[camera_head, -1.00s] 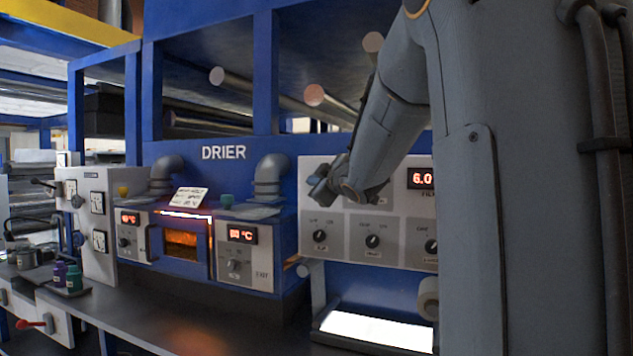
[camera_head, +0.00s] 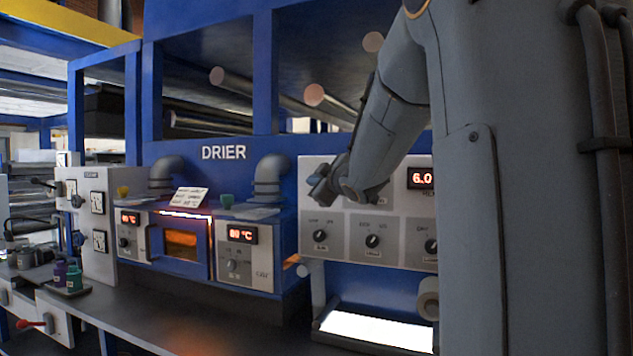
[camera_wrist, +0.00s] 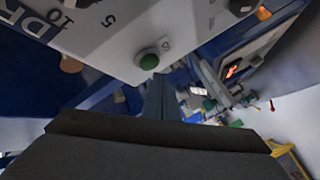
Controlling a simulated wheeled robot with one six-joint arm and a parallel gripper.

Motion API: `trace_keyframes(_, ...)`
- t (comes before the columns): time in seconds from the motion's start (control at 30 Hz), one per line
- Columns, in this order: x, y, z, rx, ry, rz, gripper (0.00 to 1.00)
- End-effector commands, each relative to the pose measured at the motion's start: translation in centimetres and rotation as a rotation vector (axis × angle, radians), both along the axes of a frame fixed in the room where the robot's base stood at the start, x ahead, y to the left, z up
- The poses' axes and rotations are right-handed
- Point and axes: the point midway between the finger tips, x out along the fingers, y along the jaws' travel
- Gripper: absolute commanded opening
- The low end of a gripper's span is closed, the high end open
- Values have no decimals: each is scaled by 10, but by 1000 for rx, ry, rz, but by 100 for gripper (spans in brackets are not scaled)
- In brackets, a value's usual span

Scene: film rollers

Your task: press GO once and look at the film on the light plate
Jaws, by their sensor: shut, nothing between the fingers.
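My gripper (camera_head: 322,188) is shut and empty in front of the upper left of the white control panel (camera_head: 318,268). In the wrist view my gripper's fingertips (camera_wrist: 160,84) are just below a round green button (camera_wrist: 149,61) near the panel's edge. I cannot tell whether they touch it, and its label is too small to read. In the head view my gripper and arm hide the button. The light plate (camera_head: 372,331) glows white below the panel, its right end hidden by my arm. I cannot make out any film on it.
The panel has a red display reading 6.0 (camera_head: 421,178) and several black knobs (camera_head: 372,241). A pale roll (camera_head: 428,298) is beside the light plate. The drier (camera_head: 182,242) with its orange window stands left. Dark bench top (camera_head: 150,318) in front is mostly clear.

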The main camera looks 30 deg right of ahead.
Motion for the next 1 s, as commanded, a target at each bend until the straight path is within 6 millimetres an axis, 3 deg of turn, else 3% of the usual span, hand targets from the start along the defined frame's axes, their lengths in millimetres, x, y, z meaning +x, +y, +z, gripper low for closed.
trace_keyframes(1.0,5,-7,0,0,0,0,0)
